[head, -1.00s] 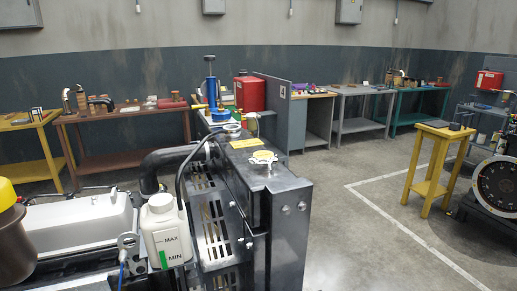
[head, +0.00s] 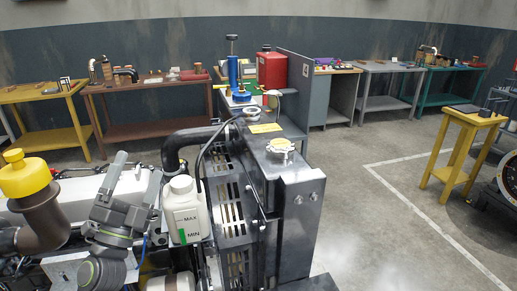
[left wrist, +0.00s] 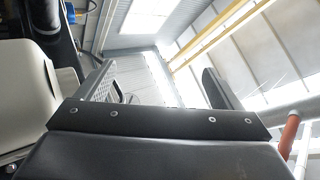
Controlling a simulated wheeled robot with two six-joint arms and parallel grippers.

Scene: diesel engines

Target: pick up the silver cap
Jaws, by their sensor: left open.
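The silver cap (head: 280,146) sits on top of the black radiator tank (head: 292,172) at the centre of the head view. My left gripper (head: 132,178) stands left of the white coolant bottle, with its fingers pointing up, well apart from the cap. Its two fingers also show in the left wrist view (left wrist: 157,85), spread with nothing between them. That view looks up at the ceiling, and the cap is not in it. My right gripper is not in view.
The white coolant bottle (head: 186,209) stands between my left gripper and the radiator. A yellow-capped brown filler (head: 27,178) is at the far left. A black hose (head: 172,150) curves behind the bottle. Floor to the right of the radiator (head: 385,235) is clear.

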